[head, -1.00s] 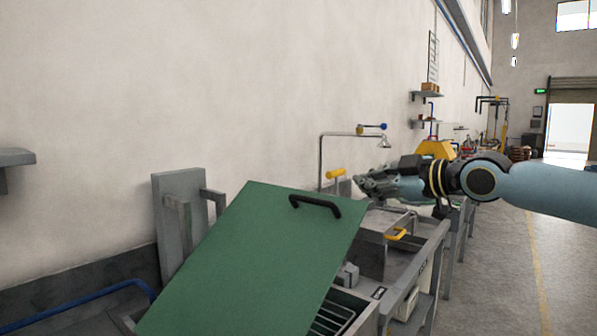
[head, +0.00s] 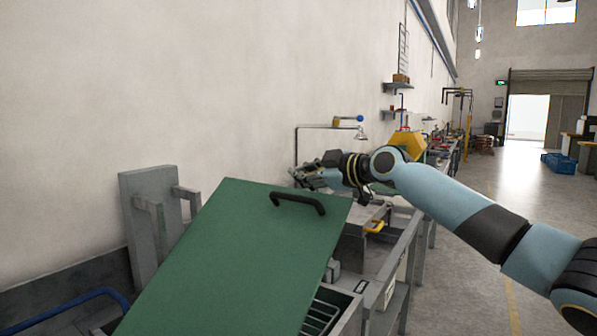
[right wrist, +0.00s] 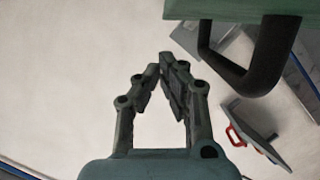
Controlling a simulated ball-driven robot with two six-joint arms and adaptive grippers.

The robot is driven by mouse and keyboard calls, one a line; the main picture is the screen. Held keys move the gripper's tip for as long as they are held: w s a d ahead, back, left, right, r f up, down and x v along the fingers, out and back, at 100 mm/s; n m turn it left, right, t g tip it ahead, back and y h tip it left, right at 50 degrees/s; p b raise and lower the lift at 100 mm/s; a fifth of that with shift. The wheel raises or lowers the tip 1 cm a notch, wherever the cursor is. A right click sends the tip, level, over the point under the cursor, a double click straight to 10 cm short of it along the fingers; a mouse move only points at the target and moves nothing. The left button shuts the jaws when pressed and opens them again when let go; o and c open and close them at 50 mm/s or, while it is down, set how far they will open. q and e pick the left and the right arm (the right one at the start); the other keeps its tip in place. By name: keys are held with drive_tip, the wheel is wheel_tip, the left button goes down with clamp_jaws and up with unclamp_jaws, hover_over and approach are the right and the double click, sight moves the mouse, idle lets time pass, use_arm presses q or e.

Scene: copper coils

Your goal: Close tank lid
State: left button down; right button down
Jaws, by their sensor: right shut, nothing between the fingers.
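The green tank lid (head: 235,255) is tilted, raised open over a grey tank (head: 347,318) with a wire rack showing inside. A black handle (head: 299,199) sits near the lid's upper edge. My right gripper (head: 303,174) is shut and empty, just beyond the handle and apart from it. In the right wrist view my right gripper (right wrist: 165,68) has its fingertips together, with the black handle (right wrist: 255,60) and the lid's green edge (right wrist: 230,8) at upper right. My left gripper is not in view.
A grey upright bracket (head: 155,220) stands behind the lid at left. A grey box with a yellow handle (head: 374,227) is right of the tank. A shower pipe (head: 325,127) is at the wall. Floor at right is open.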

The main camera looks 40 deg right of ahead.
drive_tip(key=shift+w+f, duration=0.1)
drive_tip(key=shift+w, duration=0.3)
drive_tip(key=shift+a, duration=0.1)
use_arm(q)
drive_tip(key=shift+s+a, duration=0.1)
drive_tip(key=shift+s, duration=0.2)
